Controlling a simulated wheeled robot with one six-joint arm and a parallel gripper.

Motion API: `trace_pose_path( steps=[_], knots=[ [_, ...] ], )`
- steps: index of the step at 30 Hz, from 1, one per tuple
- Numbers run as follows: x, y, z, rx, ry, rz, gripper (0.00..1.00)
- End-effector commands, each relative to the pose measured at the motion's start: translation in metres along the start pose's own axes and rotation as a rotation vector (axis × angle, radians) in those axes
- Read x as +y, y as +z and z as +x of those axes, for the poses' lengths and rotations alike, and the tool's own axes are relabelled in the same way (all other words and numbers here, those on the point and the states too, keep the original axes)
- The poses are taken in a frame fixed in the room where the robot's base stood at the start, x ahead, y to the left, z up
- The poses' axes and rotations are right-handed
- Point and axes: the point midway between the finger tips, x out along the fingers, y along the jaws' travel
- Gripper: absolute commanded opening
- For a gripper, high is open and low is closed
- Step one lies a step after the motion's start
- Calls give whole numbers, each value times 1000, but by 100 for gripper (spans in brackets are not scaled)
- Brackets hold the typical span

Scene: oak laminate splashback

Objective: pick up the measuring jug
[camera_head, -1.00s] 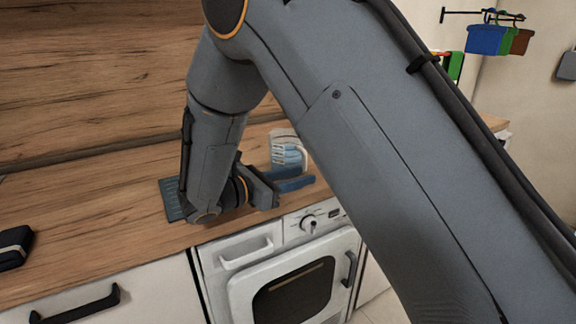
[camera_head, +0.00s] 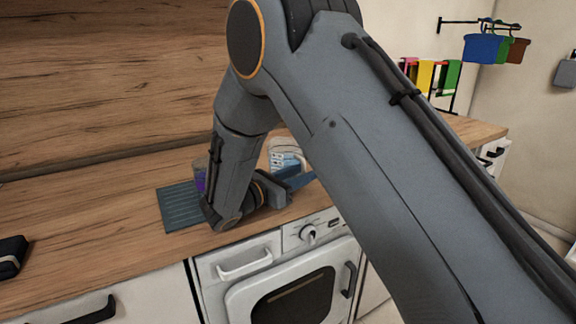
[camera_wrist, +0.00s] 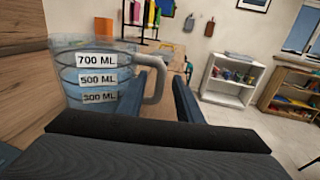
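The measuring jug (camera_wrist: 95,80) is a clear bluish jug with white labels reading 700, 500 and 300 ML and a grey handle on its right. It stands upright on the wooden worktop, and in the head view the jug (camera_head: 284,156) shows partly behind my gripper. My gripper (camera_wrist: 160,98) is open in the wrist view, with one blue finger in front of the jug's lower right and the other to the right of the handle. The handle lies between the fingers' directions; I cannot tell whether anything touches. In the head view my gripper (camera_head: 300,178) is low over the worktop.
A ridged dark mat (camera_head: 178,208) lies on the worktop, with a purple item (camera_head: 200,180) partly hidden behind my arm. A black object (camera_head: 10,256) is at the far left. A white oven (camera_head: 290,290) is below the front edge. The wooden splashback (camera_head: 100,80) rises behind.

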Motion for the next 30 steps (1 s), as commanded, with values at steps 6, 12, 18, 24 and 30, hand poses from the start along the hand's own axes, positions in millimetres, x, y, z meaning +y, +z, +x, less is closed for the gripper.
trace_pose_path(
  steps=[6,12,18,24,30],
  knots=[
    [0,0,3,0,1,0,33],
    [0,-1,3,0,0,0,2],
    [0,-1,3,0,0,0,0],
    [0,-1,2,0,0,0,0],
    [0,-1,2,0,0,0,0]
  ],
)
